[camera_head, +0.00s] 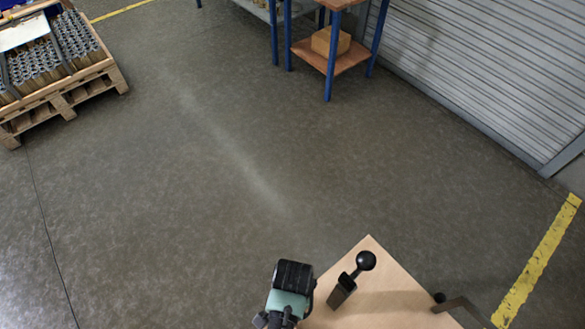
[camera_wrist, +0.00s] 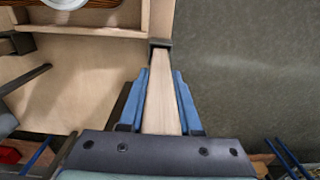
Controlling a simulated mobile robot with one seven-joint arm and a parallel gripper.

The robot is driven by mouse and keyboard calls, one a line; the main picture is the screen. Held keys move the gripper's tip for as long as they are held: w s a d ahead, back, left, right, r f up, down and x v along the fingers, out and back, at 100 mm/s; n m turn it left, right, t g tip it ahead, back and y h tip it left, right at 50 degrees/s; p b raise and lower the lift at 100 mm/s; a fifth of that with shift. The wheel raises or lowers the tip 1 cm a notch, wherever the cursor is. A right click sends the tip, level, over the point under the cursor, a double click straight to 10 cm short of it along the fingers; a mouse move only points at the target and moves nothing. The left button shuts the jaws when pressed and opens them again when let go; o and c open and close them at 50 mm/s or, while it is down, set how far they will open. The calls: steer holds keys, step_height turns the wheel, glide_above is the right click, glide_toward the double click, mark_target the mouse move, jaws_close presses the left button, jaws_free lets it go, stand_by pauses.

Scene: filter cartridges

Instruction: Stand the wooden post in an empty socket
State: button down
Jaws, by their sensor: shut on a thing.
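In the wrist view, my gripper (camera_wrist: 160,82) has two blue fingers shut on a pale wooden post (camera_wrist: 160,100), one along each side of it. The post runs away from the gripper, and its far end meets a small dark piece (camera_wrist: 160,43) by the table's edge. I cannot tell whether that piece is a socket or a cap, or whether the post is inside it. In the head view, my wrist shows at the bottom beside the table; the fingers and post are hidden there. No clearly empty socket can be made out.
The light wooden table (camera_head: 385,285) bears a black ball-topped handle (camera_head: 365,261). A wooden tray (camera_wrist: 85,31) lies at the wrist view's upper left, with a dark rod (camera_wrist: 27,79) nearby. A pallet crate (camera_head: 60,90) and a blue-legged shelf (camera_head: 330,60) stand farther off; the floor between is clear.

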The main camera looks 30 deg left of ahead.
steer(key=shift+f+b, duration=1.45)
steer(key=shift+f, duration=0.6)
steer(key=c, duration=0.5)
jaws_free()
steer(key=shift+r, duration=0.1)
step_height(320, 180, up, 13)
steer(key=shift+f, duration=0.1)
